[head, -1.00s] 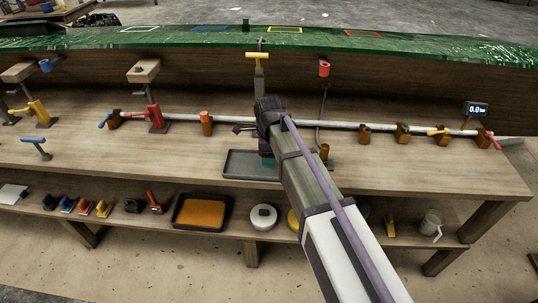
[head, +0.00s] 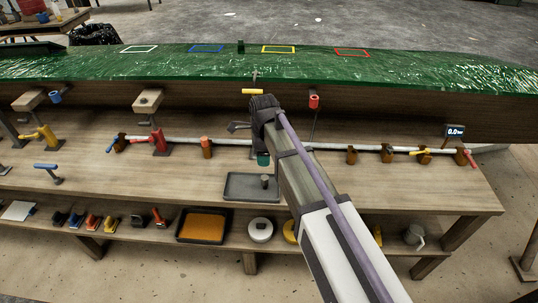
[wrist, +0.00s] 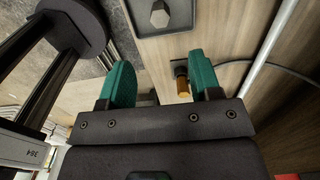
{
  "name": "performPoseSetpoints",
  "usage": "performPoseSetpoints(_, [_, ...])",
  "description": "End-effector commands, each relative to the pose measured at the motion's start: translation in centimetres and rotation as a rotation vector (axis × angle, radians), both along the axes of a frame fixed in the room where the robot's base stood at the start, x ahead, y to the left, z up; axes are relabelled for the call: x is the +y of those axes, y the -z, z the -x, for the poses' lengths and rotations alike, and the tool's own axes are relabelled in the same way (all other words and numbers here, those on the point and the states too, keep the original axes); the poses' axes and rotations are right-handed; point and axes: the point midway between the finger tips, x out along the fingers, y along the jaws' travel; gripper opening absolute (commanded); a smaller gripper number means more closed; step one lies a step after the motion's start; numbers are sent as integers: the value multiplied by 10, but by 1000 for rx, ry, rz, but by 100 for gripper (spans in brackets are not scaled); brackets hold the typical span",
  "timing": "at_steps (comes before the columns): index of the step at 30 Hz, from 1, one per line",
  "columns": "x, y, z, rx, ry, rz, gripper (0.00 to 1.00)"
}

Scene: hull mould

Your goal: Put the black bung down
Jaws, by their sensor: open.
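The black bung (head: 265,181) stands in the grey tray (head: 235,187) on the bench top. My gripper (head: 263,159) is beyond the tray's back edge in the head view, apart from the bung. In the wrist view its two teal fingers (wrist: 160,68) are spread with nothing held between them.
A pale pipe (head: 230,142) runs along the bench with several brown supports. An orange-capped post (head: 206,147) stands left of my gripper. The green hull (head: 420,68) lies behind. The lower shelf holds an orange tray (head: 202,225) and a white round tub (head: 260,230).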

Motion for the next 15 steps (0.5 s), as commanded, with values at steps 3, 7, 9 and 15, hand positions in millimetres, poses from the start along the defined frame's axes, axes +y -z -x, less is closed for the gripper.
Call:
performPoseSetpoints(3, [-1, 2, 1, 0, -4, 0, 58])
performPoseSetpoints(7, [-25, 2, 18, 0, -146, 0, 58])
performPoseSetpoints(9, [-55, 2, 41, 0, -340, 0, 58])
performPoseSetpoints(15, [-143, 2, 126, 0, -1105, 1, 58])
